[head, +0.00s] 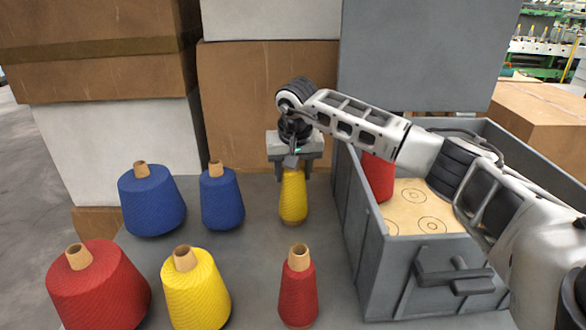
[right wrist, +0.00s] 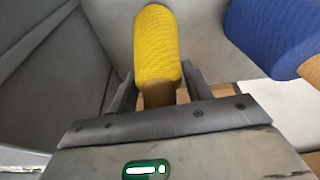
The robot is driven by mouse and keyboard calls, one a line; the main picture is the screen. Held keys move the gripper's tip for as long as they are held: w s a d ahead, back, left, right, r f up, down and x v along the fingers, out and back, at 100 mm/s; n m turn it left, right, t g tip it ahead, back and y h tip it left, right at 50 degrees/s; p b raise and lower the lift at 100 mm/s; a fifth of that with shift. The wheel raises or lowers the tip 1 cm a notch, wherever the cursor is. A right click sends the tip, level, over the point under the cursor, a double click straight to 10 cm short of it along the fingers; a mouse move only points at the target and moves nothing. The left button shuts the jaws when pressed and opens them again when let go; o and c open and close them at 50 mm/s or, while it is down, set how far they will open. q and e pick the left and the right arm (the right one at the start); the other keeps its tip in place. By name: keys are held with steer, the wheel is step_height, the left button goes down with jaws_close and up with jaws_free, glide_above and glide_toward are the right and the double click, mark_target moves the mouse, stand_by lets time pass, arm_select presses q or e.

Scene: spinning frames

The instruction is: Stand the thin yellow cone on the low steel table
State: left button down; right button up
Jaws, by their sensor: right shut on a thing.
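The thin yellow cone (head: 293,200) is upright in the head view, left of the grey crate. My right gripper (head: 294,170) points down over it and is shut on its top. In the right wrist view the yellow cone (right wrist: 156,45) extends from between the fingers (right wrist: 158,88), with its brown tube end in the jaws. The cone's lower end is at or close above the grey steel table top (head: 245,270); I cannot tell whether it touches. My left gripper is not in view.
Blue cones (head: 151,202) stand left of the yellow one. A wide red cone (head: 98,288), a wide yellow cone (head: 195,290) and a thin red cone (head: 298,290) stand in front. The grey crate (head: 375,270) holds a red cone (head: 377,178) on a ringed board (head: 415,210). Cardboard boxes (head: 265,105) stand behind.

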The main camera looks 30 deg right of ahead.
steer(key=shift+f, duration=0.35)
stand_by(0.3)
steer(key=o, duration=1.5)
steer(key=shift+c, duration=0.2)
steer(key=v, duration=0.6)
steer(key=p+v, duration=0.1)
steer(key=v, duration=0.9)
